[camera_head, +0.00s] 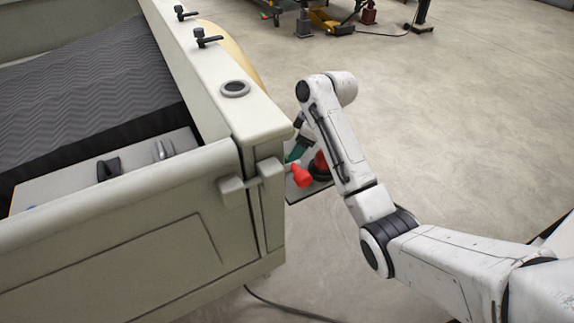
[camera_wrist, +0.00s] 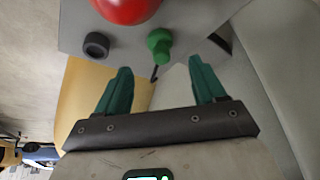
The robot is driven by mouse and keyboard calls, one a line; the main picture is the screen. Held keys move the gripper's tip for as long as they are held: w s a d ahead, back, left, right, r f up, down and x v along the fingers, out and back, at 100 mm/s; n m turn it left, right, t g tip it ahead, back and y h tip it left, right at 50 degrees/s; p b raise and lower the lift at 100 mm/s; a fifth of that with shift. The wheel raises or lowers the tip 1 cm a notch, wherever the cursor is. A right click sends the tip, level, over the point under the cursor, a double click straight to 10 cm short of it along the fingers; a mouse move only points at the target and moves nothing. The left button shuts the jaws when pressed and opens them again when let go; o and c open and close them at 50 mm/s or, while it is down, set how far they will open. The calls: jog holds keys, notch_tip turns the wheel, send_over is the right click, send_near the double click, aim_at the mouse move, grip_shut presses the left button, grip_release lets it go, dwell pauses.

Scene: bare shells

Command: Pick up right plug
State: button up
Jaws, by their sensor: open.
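In the wrist view, a green plug-like knob (camera_wrist: 160,45) sticks out of a grey panel (camera_wrist: 205,18), ahead of and roughly between my fingertips. A black ring-shaped fitting (camera_wrist: 97,44) is to its left, and a round red part (camera_wrist: 128,8) is cut off at the top. I cannot tell which is the right plug. My gripper (camera_wrist: 162,72) is open with its two green fingers apart and nothing between them. In the head view, the green of my gripper (camera_head: 297,151) shows near the truck bed's corner, partly hidden by the arm and the bed wall.
The truck bed's side rail (camera_head: 215,85) and tailgate (camera_head: 130,225) stand close on the left. A black cable (camera_head: 290,308) lies on the floor. The floor to the right is open.

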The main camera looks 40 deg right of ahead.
jog(key=shift+x, duration=3.5)
jog(key=shift+s, duration=0.1)
jog(key=c, duration=1.1)
